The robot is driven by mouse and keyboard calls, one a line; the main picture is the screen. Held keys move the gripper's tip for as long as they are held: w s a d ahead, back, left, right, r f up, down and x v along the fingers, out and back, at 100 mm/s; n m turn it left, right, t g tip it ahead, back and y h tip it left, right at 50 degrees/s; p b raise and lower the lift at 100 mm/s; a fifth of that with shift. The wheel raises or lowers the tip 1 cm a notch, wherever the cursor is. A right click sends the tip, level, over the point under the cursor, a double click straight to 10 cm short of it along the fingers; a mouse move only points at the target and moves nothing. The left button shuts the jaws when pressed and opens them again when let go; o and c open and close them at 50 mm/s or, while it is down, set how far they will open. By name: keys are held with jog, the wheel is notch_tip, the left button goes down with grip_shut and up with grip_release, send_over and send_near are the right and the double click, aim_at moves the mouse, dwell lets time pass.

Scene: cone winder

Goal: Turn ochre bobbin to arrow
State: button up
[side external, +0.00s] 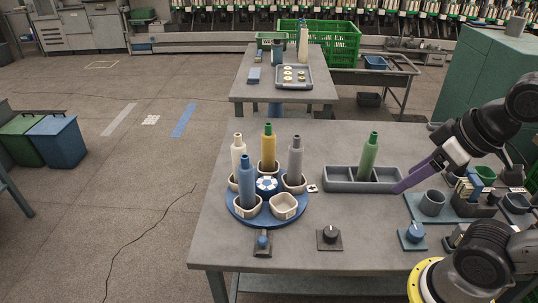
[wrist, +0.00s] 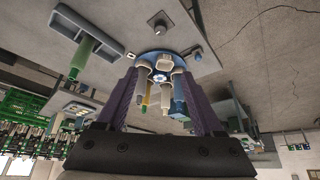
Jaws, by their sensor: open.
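The ochre bobbin (side external: 268,148) stands upright in a cup at the back of the blue turntable (side external: 236,211). A small white tile with a dark mark (side external: 312,188), seemingly the arrow, lies by the turntable's right edge, nearest the grey bobbin (side external: 295,160). A cream bobbin (side external: 238,155) and a blue bobbin (side external: 246,184) stand in left cups; the front-right cup (side external: 284,205) is empty. My gripper (side external: 396,189) is open and empty, right of the turntable near the grey tray. In the wrist view its purple fingers (wrist: 160,73) frame the distant turntable, touching no bobbin.
A grey compartment tray (side external: 340,182) holds a green bobbin (side external: 369,155). A blue-knobbed lever (side external: 263,243), a dark knob (side external: 329,237) and a blue knob (side external: 413,234) line the table's front. Cups and fixtures (side external: 432,205) crowd the right. Table behind the turntable is clear.

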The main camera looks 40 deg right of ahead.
jog(key=shift+o, duration=1)
jog(key=n+g, duration=0.6)
jog(key=n, duration=0.6)
send_over(331, 231)
notch_tip(331, 231, down, 14)
notch_tip(331, 231, down, 14)
jog(key=shift+r, duration=0.2)
jog(key=shift+c, duration=0.3)
grip_shut()
